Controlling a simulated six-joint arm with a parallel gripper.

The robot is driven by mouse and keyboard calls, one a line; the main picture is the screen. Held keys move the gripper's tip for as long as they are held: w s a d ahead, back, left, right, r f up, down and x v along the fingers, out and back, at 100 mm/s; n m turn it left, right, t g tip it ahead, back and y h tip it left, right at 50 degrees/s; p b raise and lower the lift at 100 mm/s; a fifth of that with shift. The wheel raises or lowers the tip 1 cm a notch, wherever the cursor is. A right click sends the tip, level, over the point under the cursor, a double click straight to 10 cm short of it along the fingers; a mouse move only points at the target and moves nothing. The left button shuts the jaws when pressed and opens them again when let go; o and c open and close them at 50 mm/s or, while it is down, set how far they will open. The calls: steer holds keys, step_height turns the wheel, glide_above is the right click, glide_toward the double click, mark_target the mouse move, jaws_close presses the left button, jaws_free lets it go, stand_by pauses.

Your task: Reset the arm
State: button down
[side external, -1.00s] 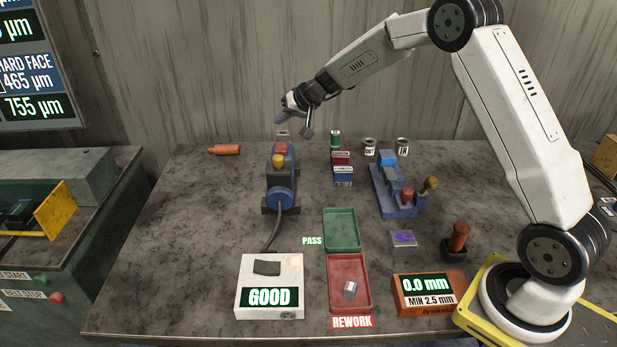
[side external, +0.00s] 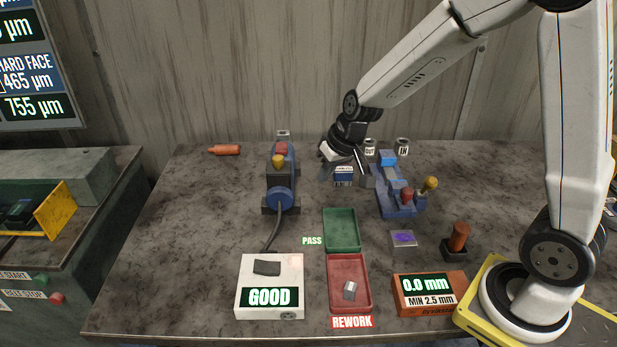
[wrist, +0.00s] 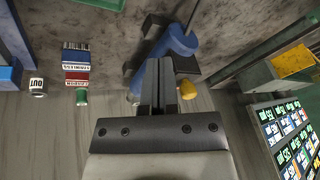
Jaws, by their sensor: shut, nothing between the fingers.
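My gripper (side external: 346,174) is in the back middle of the side external view, over the small boxes on the bench. It points downward and is tilted. In the wrist view my gripper (wrist: 158,66) has its two fingers together, with nothing between them. A blue tool with a yellow knob (side external: 279,180) stands to its left, apart from it in the side external view. In the wrist view this tool (wrist: 176,42) shows beyond the fingers and is partly hidden by them. The blue box (side external: 343,183) is partly hidden by my gripper.
A green PASS tray (side external: 342,231) and a red REWORK tray (side external: 337,268) holding a small grey piece (side external: 349,290) lie in front. The GOOD box (side external: 269,271) is front left. The bench's left side is largely clear.

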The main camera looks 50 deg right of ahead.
steer(key=s+a+f+n+g+h, duration=0.1)
steer(key=s+f+n, duration=0.1)
steer(key=s, duration=1.1)
steer(key=shift+s+g, duration=0.3)
steer(key=shift+s, duration=0.05)
steer(key=shift+a+f, duration=0.1)
stand_by(0.5)
